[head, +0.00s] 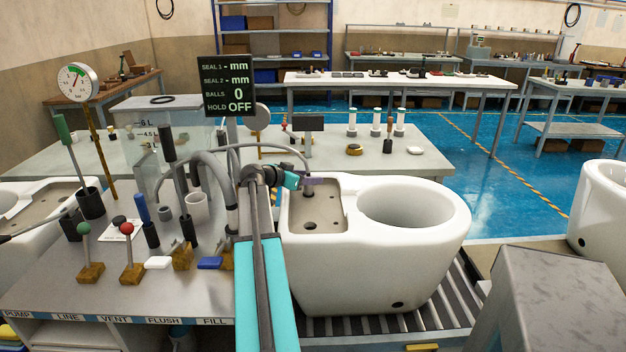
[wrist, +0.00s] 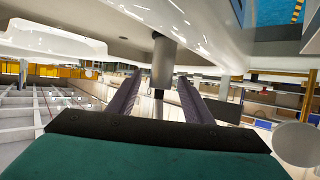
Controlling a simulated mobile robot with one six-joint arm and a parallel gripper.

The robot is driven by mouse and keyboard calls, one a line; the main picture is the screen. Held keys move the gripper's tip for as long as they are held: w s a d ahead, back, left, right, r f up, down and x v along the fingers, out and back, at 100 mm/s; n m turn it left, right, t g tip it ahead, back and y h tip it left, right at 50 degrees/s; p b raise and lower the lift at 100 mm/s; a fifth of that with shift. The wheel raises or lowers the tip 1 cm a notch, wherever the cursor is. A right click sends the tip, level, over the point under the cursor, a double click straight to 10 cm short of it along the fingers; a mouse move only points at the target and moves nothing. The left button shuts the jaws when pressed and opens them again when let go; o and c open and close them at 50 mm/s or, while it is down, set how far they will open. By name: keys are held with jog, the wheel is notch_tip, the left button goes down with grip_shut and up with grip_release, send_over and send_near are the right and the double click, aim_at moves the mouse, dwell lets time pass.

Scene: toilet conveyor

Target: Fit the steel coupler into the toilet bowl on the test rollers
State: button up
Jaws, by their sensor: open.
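The white toilet bowl (head: 375,255) sits on the test rollers, with its recessed rear deck on the left. The steel coupler (head: 309,190) stands upright on that deck, its lower end at the deck's hole; how deep it sits I cannot tell. My gripper (head: 313,181) is over the deck, level with the coupler's upper part. In the wrist view, which looks upside down, the coupler (wrist: 163,62) shows as a grey cylinder with a thinner stem, against the white ceramic. My open gripper (wrist: 160,78) has a finger on either side of its line, with gaps visible.
A steel bench (head: 130,270) with levers, cups and hoses stands to the left, with a display (head: 229,87) behind it. A grey block (head: 545,300) is at the front right. Another white bowl (head: 605,210) stands at the far right. The large bowl opening (head: 405,207) is empty.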

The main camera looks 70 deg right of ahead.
jog(key=b+v, duration=0.1)
jog(key=v, duration=0.7)
jog(key=shift+a+r, duration=0.2)
jog(key=shift+a, duration=0.1)
jog(key=shift+w, duration=0.1)
dwell(0.5)
